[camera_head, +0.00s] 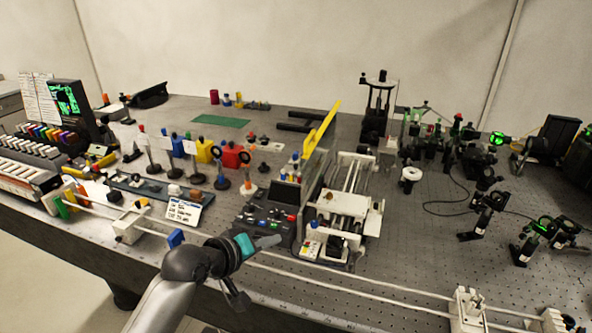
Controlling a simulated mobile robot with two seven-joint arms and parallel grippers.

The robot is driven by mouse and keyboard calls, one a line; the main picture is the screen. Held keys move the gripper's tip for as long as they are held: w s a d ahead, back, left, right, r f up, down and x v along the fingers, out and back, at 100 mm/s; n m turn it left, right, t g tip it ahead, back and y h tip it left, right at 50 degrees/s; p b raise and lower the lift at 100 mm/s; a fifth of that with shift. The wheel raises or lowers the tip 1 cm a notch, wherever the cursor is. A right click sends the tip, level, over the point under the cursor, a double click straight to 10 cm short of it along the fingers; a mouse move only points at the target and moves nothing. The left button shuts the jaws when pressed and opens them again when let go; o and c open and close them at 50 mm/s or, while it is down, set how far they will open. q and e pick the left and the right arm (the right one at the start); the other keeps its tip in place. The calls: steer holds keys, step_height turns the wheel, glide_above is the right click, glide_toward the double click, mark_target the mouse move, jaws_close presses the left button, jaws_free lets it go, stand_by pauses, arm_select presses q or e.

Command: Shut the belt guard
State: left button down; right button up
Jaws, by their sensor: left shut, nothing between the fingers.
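The belt guard (315,168) looks like a see-through panel with a yellow top bar (320,127). It stands raised along the left side of the white belt unit (347,204), so the rollers and bed are uncovered. My left gripper (278,240) comes in from the lower left. It is shut and empty, in front of the bench's dark control panel (265,222). It is to the lower left of the belt unit and apart from the guard. My right gripper is not in view.
A white rail (345,283) runs along the bench's front edge, with white blocks (467,308) at the right. Small optics on posts (220,172) crowd the left of the guard. Black optic mounts (487,212) stand to the right. The perforated bench top right of the belt unit (415,240) is mostly clear.

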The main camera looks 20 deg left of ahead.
arm_select(q)
steer(key=w+a+r+n+t, duration=0.3)
steer(key=w+r, duration=0.1)
steer(key=r, duration=0.4)
steer(key=w+a+r+n+t, duration=0.2)
steer(key=w+a+r+n, duration=0.15)
steer(key=r, duration=0.55)
steer(key=w+d+f, duration=0.1)
steer(key=w+d, duration=0.6)
steer(key=w, duration=0.3)
steer(key=shift+w+f+h+p, duration=0.2)
steer(key=shift+h+p, duration=0.1)
steer(key=shift+h, duration=0.1)
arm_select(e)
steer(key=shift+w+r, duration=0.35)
arm_select(q)
steer(key=shift+m, duration=0.25)
